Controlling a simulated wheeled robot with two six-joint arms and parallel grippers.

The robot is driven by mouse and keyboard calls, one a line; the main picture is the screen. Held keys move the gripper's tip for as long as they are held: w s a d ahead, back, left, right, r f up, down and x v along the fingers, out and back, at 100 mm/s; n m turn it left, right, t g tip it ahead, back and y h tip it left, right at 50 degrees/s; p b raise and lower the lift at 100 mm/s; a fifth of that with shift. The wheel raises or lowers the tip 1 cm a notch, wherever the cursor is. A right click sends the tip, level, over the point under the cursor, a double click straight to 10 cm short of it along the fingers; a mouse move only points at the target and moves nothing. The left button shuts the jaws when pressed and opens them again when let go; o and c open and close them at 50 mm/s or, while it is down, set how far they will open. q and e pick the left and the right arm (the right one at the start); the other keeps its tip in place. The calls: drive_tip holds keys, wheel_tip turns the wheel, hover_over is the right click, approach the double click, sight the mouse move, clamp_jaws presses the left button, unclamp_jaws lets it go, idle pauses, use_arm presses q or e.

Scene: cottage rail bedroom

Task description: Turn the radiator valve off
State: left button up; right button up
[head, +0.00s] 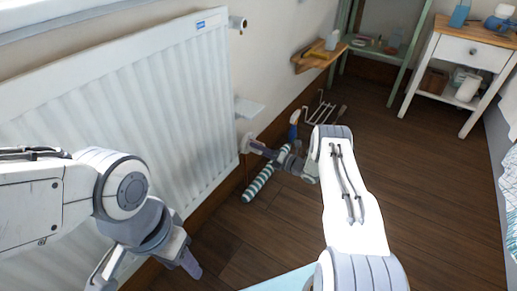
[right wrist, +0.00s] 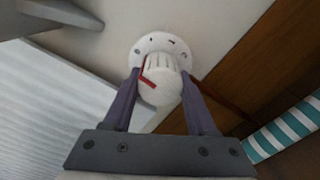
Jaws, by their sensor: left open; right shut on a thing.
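The radiator (head: 130,100) is a white ribbed panel on the wall at the left in the head view. The radiator valve (right wrist: 160,80) is a round white knob with a red mark, set on a white collar with small dark marks, in the right wrist view. My right gripper (right wrist: 161,85) is shut on the knob, one finger on each side. In the head view my right gripper (head: 250,143) reaches the valve low beside the radiator's right end and mostly hides it. My left gripper (head: 150,274) is open and empty in front of the radiator, at the lower left.
A striped roll (head: 264,180) lies along the wall below my right gripper. A wooden ledge (head: 320,55), a green shelf unit (head: 378,45) and a white nightstand (head: 468,55) stand farther back. The wooden floor (head: 420,170) is clear at the right.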

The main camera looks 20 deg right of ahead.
drive_tip(key=shift+s+f+n, duration=0.1)
drive_tip(key=shift+n, duration=0.4)
drive_tip(key=o, duration=1.4)
drive_tip(key=shift+c, duration=0.2)
drive_tip(key=shift+s+d+p, duration=0.15)
drive_tip(key=shift+d+p, duration=0.05)
drive_tip(key=shift+p, duration=0.1)
drive_tip(key=p+v, duration=0.4)
drive_tip(key=v, duration=0.6)
